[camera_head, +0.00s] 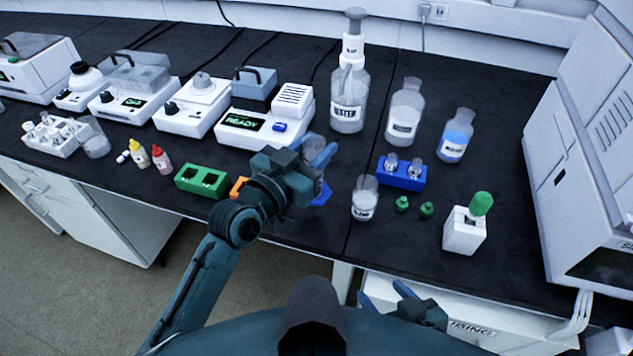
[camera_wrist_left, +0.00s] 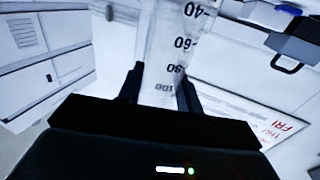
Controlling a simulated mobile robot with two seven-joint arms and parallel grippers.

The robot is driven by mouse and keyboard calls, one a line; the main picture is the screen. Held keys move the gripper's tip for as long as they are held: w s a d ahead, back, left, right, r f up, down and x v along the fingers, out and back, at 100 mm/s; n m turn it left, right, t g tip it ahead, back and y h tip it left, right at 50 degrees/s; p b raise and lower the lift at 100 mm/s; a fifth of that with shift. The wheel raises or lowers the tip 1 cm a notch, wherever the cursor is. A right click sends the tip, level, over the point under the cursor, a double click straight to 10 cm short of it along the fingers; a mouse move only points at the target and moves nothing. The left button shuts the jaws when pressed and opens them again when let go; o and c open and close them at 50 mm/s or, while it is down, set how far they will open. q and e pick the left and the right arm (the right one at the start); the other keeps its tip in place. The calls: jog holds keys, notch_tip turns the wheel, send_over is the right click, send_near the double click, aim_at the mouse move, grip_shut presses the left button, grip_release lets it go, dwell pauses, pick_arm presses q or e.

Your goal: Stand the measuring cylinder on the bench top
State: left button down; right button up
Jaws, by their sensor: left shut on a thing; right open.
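The measuring cylinder (camera_head: 314,146) is a clear tube, and a blue base shows low beside my gripper, partly hidden. It looks roughly upright over the front part of the black bench top (camera_head: 300,228); I cannot tell whether its base touches. My left gripper (camera_head: 319,153) is shut on the cylinder. In the left wrist view the clear tube with black graduation numbers (camera_wrist_left: 175,40) stands between the two dark fingers (camera_wrist_left: 160,85). My right gripper (camera_head: 388,295) is open and empty, in front of the bench's front edge.
A beaker (camera_head: 364,205), a blue rack (camera_head: 402,175) and small green caps (camera_head: 402,203) lie to the right of the cylinder. A green rack (camera_head: 202,180) is to the left. A white instrument (camera_head: 262,125) and a large dispenser bottle (camera_head: 349,95) stand behind.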

pick_arm(q)
jog(key=shift+f+b, duration=0.55)
jog(key=shift+f, duration=2.35)
jog(key=shift+f, duration=0.15)
jog(key=c, duration=0.9)
grip_release()
jog(key=shift+c, duration=0.2)
